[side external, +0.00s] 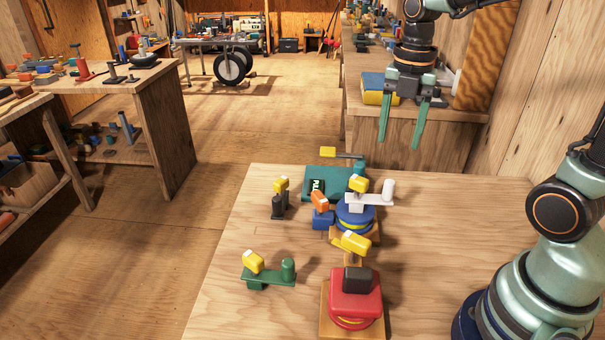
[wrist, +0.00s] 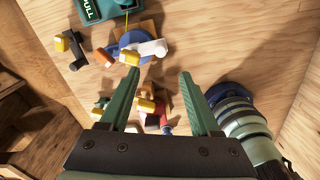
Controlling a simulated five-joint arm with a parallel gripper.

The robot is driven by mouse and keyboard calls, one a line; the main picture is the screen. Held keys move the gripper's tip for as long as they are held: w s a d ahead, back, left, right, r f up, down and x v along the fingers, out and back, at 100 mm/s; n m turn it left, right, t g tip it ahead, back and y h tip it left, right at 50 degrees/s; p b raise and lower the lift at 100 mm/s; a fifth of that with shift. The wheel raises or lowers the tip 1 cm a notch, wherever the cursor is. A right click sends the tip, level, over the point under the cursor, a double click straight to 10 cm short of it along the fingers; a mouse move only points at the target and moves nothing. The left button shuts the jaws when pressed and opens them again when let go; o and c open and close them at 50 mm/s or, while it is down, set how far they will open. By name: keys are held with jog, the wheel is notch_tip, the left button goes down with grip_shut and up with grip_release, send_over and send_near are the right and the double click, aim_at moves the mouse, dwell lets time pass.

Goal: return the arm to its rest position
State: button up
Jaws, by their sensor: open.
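My gripper (side external: 401,122) hangs high above the back right of the wooden table (side external: 452,222), clear of everything on it. Its two green fingers are spread apart with nothing between them. In the wrist view my gripper (wrist: 158,95) is also open and empty, with the table and tackle well below it. My arm's base stands at the table's right front.
A red reel (side external: 351,300) on a wooden block, a blue reel (side external: 355,218) with a white handle, a green box (side external: 322,184), a black handle (side external: 280,206) and a green handle (side external: 270,275) occupy the table. Its right middle is bare. A workbench (side external: 400,128) stands behind.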

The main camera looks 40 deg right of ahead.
jog(key=s+a+r+m+t, duration=0.1)
jog(key=a+m+t, duration=0.1)
jog(key=m, duration=0.9)
jog(key=s+a+r+m+t, duration=0.1)
jog(key=s+a+m+t, duration=0.1)
jog(key=m, duration=1)
jog(key=shift+s+a+t, duration=0.3)
jog(key=shift+a+t, duration=0.4)
jog(key=shift+a, duration=0.1)
